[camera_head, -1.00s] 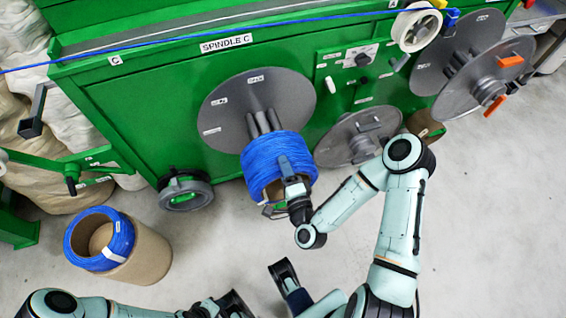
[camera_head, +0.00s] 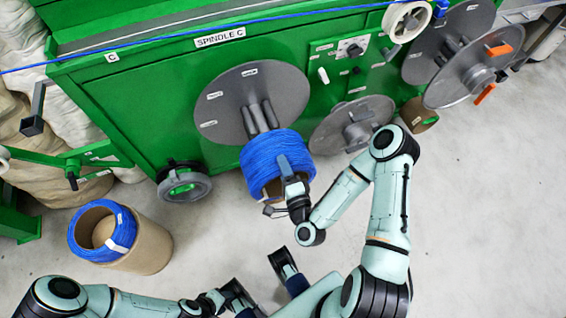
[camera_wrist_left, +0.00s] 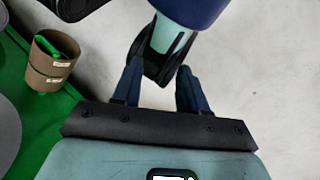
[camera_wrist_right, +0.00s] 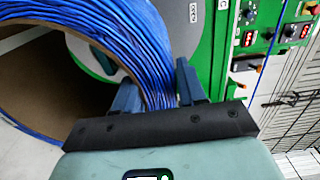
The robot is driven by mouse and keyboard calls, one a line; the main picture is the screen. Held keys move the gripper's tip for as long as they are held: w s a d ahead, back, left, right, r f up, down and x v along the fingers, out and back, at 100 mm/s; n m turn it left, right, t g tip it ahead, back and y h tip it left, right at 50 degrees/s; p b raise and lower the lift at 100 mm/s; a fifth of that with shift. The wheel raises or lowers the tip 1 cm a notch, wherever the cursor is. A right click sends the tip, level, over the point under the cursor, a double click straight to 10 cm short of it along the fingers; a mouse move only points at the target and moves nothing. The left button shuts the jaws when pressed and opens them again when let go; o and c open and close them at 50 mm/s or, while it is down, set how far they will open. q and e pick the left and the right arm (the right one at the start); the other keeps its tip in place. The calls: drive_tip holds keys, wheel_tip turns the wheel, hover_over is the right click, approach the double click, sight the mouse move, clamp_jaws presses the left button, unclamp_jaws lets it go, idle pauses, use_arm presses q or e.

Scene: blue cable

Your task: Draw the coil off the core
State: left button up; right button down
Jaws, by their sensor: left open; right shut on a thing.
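The blue coil (camera_head: 270,158) is around the grey rods of the core (camera_head: 262,116), which show between it and the round grey plate of spindle C (camera_head: 232,98). My right gripper (camera_head: 285,168) is shut on the coil's front wall. In the right wrist view the blue strands (camera_wrist_right: 150,62) pass between its fingers (camera_wrist_right: 155,92), with the brown inside of the coil at left. How far the core reaches inside is hidden. My left gripper (camera_head: 246,300) is low in the head view, away from the coil. Its fingers (camera_wrist_left: 157,88) are open and empty in the left wrist view.
A brown drum (camera_head: 148,248) with a blue coil (camera_head: 86,234) on it stands on the floor at left. A small dark wheel (camera_head: 184,188) is by the green machine (camera_head: 130,92). More grey reels (camera_head: 328,130) are at right. Grey floor (camera_head: 215,245) before the spindle is clear.

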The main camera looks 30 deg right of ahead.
drive_tip(key=shift+s+a+r+p, duration=0.15)
drive_tip(key=shift+s+r+p, duration=0.05)
drive_tip(key=shift+s+p, duration=0.2)
use_arm(q)
drive_tip(key=shift+g, duration=0.5)
drive_tip(key=r+p, duration=0.1)
drive_tip(key=s+r+p, duration=0.1)
drive_tip(key=r, duration=0.1)
drive_tip(key=s+r+p, duration=0.1)
drive_tip(key=p, duration=0.1)
drive_tip(key=shift+s+d+r, duration=0.15)
drive_tip(key=shift+r, duration=0.05)
use_arm(e)
drive_tip(key=v, duration=0.5)
drive_tip(key=shift+s, duration=0.1)
use_arm(q)
drive_tip(key=shift+s, duration=0.1)
use_arm(e)
drive_tip(key=shift+f, duration=0.1)
